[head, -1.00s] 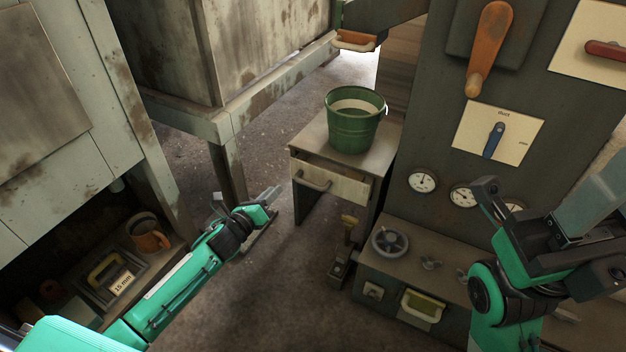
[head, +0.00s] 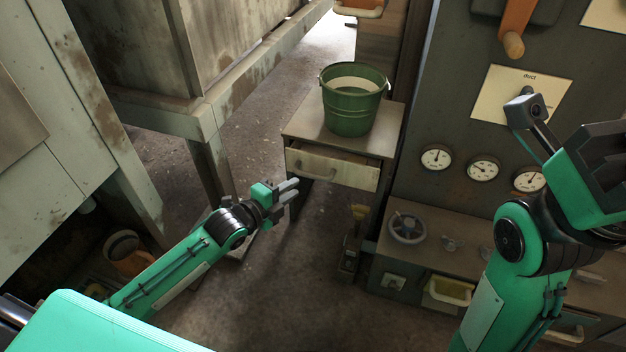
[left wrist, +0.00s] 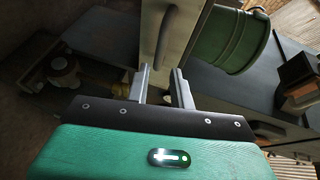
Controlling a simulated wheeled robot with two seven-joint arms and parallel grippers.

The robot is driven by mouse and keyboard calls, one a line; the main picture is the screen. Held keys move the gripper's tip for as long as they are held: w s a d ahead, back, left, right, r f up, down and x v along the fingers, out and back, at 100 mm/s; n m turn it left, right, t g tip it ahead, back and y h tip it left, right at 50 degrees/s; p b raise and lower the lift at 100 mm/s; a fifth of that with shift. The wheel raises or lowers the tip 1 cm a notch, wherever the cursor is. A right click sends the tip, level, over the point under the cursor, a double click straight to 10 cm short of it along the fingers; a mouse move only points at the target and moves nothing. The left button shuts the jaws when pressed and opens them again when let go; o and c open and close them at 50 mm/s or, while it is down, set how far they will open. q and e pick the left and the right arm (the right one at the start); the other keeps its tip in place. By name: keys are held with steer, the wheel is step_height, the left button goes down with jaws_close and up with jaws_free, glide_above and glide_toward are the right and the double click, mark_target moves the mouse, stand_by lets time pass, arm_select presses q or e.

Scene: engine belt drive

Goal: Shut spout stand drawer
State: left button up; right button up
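The spout stand (head: 300,125) is a small grey table with a green bucket (head: 351,115) on top. Its drawer (head: 350,175) has a pale, worn front and stands partly pulled out, with a dark gap under the tabletop. The drawer handle (head: 310,172) is a metal bar on the front. My left gripper (head: 293,190) is in front of and a little below the handle's left end. In the left wrist view its fingers (left wrist: 162,88) are apart and empty, with the handle (left wrist: 166,34) just beyond them. My right arm is at the right; its finger state is unclear.
A dark panel with gauges (head: 483,167) and a bench with a handwheel (head: 407,228) stand right of the stand. A pedal-like post (head: 353,235) is beside it on the floor. A heavy pale frame (head: 200,120) is at the left.

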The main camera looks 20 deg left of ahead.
mark_target(313, 176)
arm_select(q)
steer(key=shift+b+x, duration=2.05)
steer(key=shift+x, duration=2.45)
jaws_close()
